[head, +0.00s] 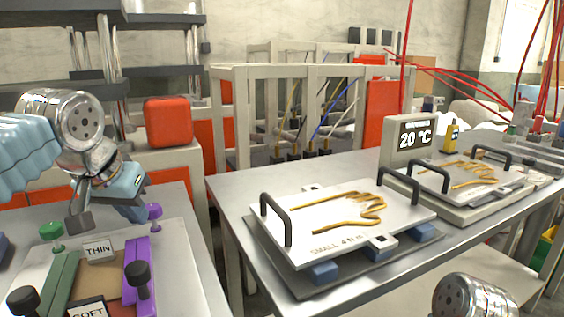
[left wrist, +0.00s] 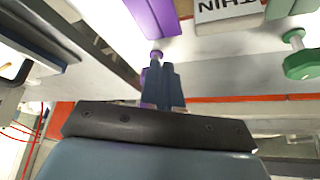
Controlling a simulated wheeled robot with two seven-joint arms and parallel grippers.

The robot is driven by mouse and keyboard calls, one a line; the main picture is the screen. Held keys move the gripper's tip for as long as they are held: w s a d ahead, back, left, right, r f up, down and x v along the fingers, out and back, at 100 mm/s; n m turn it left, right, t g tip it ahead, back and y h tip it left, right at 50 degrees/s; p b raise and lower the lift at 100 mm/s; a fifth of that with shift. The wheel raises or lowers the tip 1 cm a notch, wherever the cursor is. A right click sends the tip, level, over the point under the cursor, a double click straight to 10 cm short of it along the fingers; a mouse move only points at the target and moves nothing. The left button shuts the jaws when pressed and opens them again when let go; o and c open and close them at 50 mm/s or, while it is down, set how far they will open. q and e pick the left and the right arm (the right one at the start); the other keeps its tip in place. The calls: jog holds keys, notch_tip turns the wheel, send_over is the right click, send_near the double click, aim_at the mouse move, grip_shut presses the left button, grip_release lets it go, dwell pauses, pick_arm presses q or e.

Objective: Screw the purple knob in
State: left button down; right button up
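The purple knob (head: 153,211) stands upright at the back right of the small fixture on the left table. In the left wrist view, its purple lower part (left wrist: 156,54) shows just past my fingertips; the fingers cover most of its head. My left gripper (head: 131,209) reaches down beside the knob, its fingers just to the knob's left in the head view. In the left wrist view, the fingers (left wrist: 163,75) look close together. Whether they grip the knob or only stand in front of it is unclear. My right gripper is out of view.
The fixture has a purple bar (head: 137,262), a green bar (head: 62,284), a green knob (head: 51,231), black knobs (head: 138,274) and a THIN label (head: 97,249). A metal plate with a glove outline (head: 340,215) lies on the table to the right. A red box (head: 168,122) stands behind.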

pick_arm(q)
jog(key=shift+s, duration=0.1)
jog(key=shift+s, duration=0.15)
notch_tip(320, 180, up, 6)
jog(key=p, duration=0.1)
dwell(0.4)
